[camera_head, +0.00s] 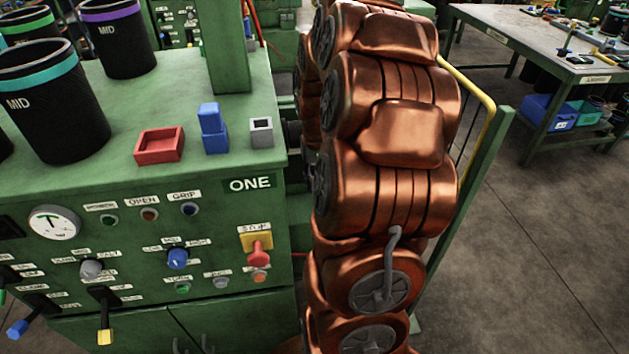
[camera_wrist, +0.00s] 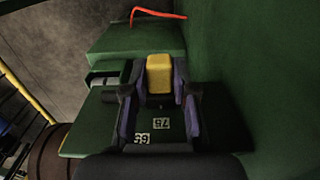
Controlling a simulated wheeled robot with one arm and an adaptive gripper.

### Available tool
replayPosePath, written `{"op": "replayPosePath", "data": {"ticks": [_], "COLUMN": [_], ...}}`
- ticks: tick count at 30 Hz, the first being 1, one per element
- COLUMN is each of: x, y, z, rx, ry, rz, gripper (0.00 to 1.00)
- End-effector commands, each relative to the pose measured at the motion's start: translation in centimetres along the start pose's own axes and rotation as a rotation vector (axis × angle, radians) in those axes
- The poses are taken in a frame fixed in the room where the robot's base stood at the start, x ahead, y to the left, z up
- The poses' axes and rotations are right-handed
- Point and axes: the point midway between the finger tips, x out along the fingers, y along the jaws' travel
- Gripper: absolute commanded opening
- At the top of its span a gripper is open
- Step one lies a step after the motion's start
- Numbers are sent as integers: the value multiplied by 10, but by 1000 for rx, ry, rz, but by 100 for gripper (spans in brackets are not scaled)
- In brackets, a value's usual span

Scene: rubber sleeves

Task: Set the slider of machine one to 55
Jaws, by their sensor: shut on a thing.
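Machine one (camera_head: 180,250) is the green cabinet at the left in the head view, with a dark plate reading ONE (camera_head: 250,184). In the wrist view, a yellow slider knob (camera_wrist: 159,73) stands at a dark green scale plate (camera_wrist: 90,130). Labels that look like 75 (camera_wrist: 163,124) and 65 (camera_wrist: 142,139) show on the plate, near my fingers. My gripper (camera_wrist: 159,92) has one finger on each side of the knob and is shut on it. The slider's pointer and the other marks are hidden. The gripper and this slider do not show in the head view.
On the cabinet top stand black MID cups (camera_head: 52,105), a red tray (camera_head: 160,145), a blue block (camera_head: 213,130) and a grey square sleeve (camera_head: 261,132). Knobs and levers cover the front panel. A yellow rail (camera_head: 478,88) is right of my copper arm. Open floor lies farther right.

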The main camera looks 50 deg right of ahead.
Motion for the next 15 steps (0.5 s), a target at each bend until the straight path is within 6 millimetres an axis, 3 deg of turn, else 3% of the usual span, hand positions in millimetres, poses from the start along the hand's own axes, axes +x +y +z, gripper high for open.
{"op": "replayPosePath", "data": {"ticks": [8,15], "x": [1,4], "y": [2,32], "z": [0,0], "rx": [1,4], "ry": [-1,0], "rz": [-2,-2], "gripper": [0,0]}}
